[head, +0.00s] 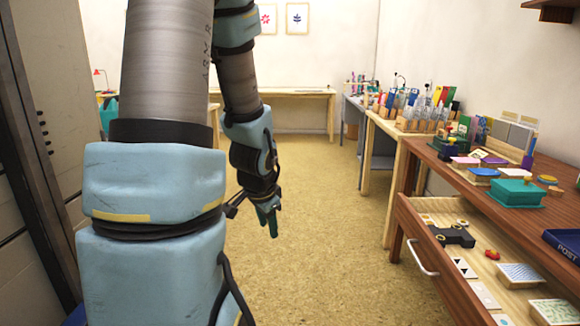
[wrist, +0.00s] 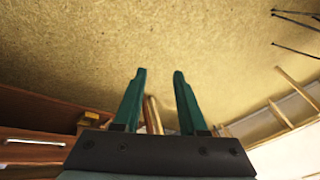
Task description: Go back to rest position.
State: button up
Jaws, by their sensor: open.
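My gripper (head: 268,217) hangs at the end of my arm over the open floor, left of the wooden desk, with its fingers pointing down in the head view. In the wrist view my gripper (wrist: 158,82) shows two green fingers spread apart with nothing between them. It is open and empty, and it touches nothing that I can see.
The desk (head: 480,183) at right has an open drawer (head: 408,212) jutting out, holding stamps and blocks. Inkpads, including a teal box (head: 516,192), stand on top. A workbench (head: 376,125) is behind it. A cabinet (head: 35,130) stands at left. The floor (head: 320,210) between is clear.

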jog(key=s+a+r+n+g+p, duration=0.25)
jog(key=s+r+n, duration=0.25)
jog(key=s+n, duration=0.45)
jog(key=w+p+v, duration=0.3)
jog(key=p+v, duration=1.2)
jog(key=shift+d+r+g, duration=0.35)
jog(key=shift+d, duration=0.45)
jog(key=shift+m, duration=0.25)
